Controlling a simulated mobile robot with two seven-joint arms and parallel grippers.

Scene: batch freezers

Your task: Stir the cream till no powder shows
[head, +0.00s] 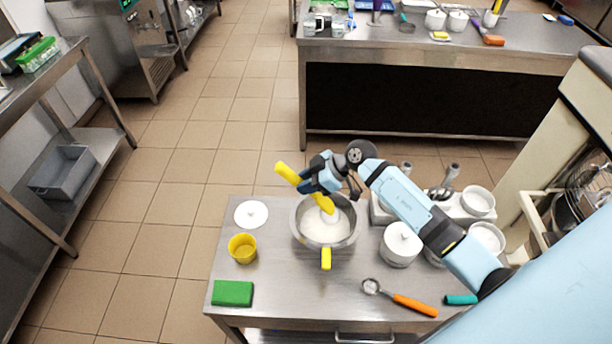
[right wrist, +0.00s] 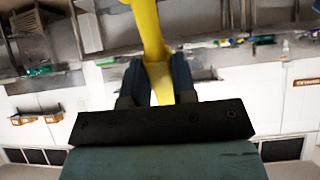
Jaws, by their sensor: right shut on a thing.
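A steel bowl (head: 298,232) with white cream (head: 314,227) in it stands on the steel table (head: 262,300). A yellow handle (head: 326,260) sticks out from its front. My right gripper (head: 318,184) is above the bowl, shut on a yellow-handled utensil (head: 289,174). The utensil is tilted and its pale lower end reaches into the bowl. In the right wrist view the yellow handle (right wrist: 150,35) runs between my fingers (right wrist: 158,80). Whether powder shows on the cream is too small to tell. My left gripper is not in view.
An orange-handled spoon (head: 414,305) and a teal-handled item (head: 460,299) lie at the front right.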

